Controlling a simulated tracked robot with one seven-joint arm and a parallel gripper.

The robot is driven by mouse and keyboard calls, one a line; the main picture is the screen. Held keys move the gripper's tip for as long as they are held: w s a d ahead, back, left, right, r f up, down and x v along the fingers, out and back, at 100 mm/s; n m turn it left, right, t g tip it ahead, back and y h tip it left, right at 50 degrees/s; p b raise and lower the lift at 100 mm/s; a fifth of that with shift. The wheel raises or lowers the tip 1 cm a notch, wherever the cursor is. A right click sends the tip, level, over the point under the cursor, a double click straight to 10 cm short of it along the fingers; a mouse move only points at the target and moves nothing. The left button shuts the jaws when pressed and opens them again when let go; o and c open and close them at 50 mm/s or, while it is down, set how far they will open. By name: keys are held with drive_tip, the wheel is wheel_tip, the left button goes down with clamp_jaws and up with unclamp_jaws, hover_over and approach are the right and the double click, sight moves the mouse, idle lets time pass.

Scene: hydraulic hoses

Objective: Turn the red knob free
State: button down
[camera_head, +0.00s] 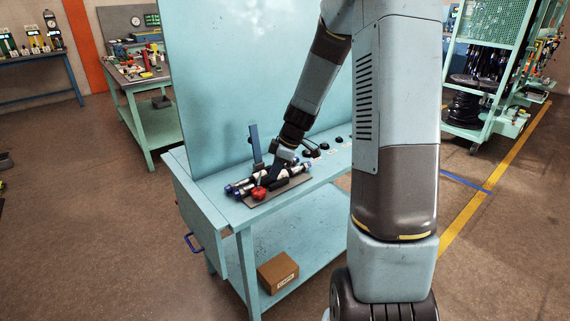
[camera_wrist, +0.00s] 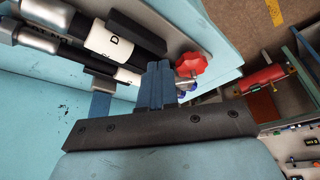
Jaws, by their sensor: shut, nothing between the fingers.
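The red knob (camera_head: 259,193) is at the near end of a dark plate (camera_head: 285,189) on the light blue bench. In the wrist view the red lobed knob (camera_wrist: 192,65) is just beyond and to the right of my fingertips. My gripper (camera_wrist: 155,75) has its two blue fingers together with nothing between them. I see no clear contact with the knob. In the head view my gripper (camera_head: 274,172) is low over the plate, beside the knob and partly hidden. Hose pieces with silver and blue ends (camera_head: 238,188) lie beside it; a white labelled one (camera_wrist: 108,40) shows in the wrist view.
A blue upright bar (camera_head: 255,145) stands behind the hoses. A tall light blue panel (camera_head: 235,80) rises at the bench's back. Several black fittings (camera_head: 325,147) sit farther right. A cardboard box (camera_head: 278,272) lies on the lower shelf. The bench's left corner (camera_head: 195,185) is bare.

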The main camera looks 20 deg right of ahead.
drive_tip(key=shift+w+a, duration=0.25)
drive_tip(key=shift+a, duration=0.3)
drive_tip(key=shift+w+a, duration=0.2)
drive_tip(key=shift+a, duration=0.3)
drive_tip(key=shift+w+a+n, duration=0.3)
drive_tip(key=shift+a+n, duration=0.2)
drive_tip(key=shift+s, duration=0.15)
drive_tip(key=shift+s+d, duration=0.45)
drive_tip(key=shift+s, duration=0.1)
drive_tip(key=shift+d, duration=0.1)
